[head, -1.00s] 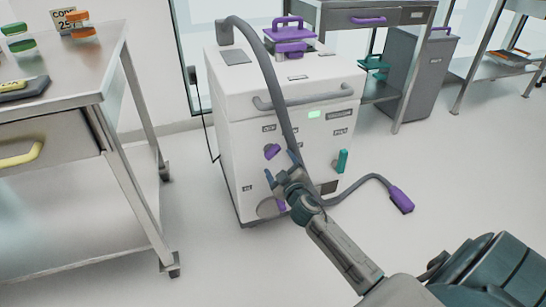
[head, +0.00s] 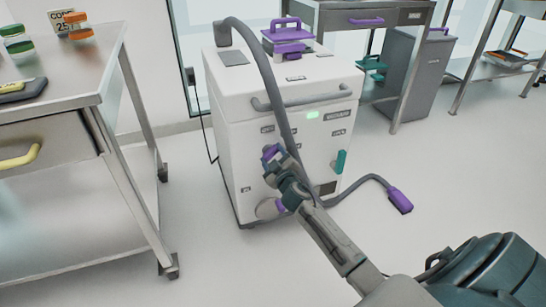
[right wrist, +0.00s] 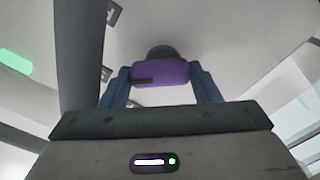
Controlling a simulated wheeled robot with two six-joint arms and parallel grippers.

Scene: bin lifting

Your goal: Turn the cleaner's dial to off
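The cleaner (head: 235,160) is a white boxy machine on the floor, with a small green lit display on its front. Its purple dial (head: 270,151) is on the front panel, left of the grey hose. In the right wrist view the purple dial (right wrist: 165,72) has a dark pointer mark reaching its left edge. My right gripper (head: 272,157) is at the dial; its blue fingers (right wrist: 160,84) stand on both sides and appear to touch it. The small labels near the dial are too blurred to read. My left gripper is not in view.
A grey hose (head: 270,80) arches down the cleaner's front and ends in a purple nozzle (head: 400,200) on the floor. A teal handle (head: 340,161) is on the panel's right. A steel table (head: 118,95) stands left.

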